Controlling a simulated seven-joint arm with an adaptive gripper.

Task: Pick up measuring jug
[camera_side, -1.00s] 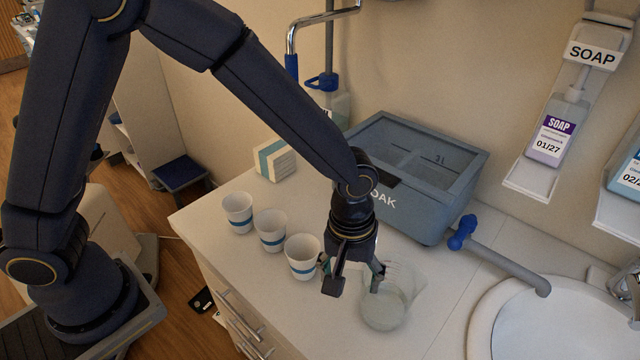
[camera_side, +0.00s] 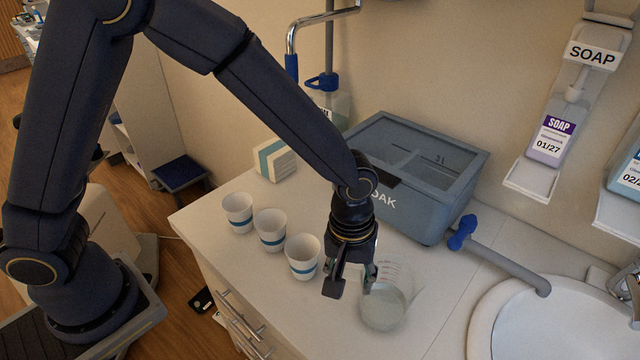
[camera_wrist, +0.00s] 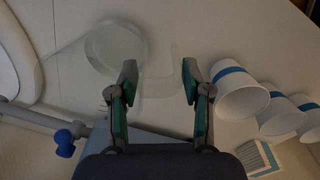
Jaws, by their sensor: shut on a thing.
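My gripper (camera_side: 350,285) points down at the jug's left side. In the wrist view my gripper (camera_wrist: 158,80) has one finger on each side of the handle and is shut on it. The exact contact is hard to see through the clear wall.
Several white cups with blue bands, one being the nearest cup (camera_side: 302,257), stand left of my gripper. A blue-grey box (camera_side: 440,205) stands behind. A tap (camera_side: 500,262) and a sink (camera_side: 520,320) are on the right. A small carton (camera_side: 274,160) stands farther back.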

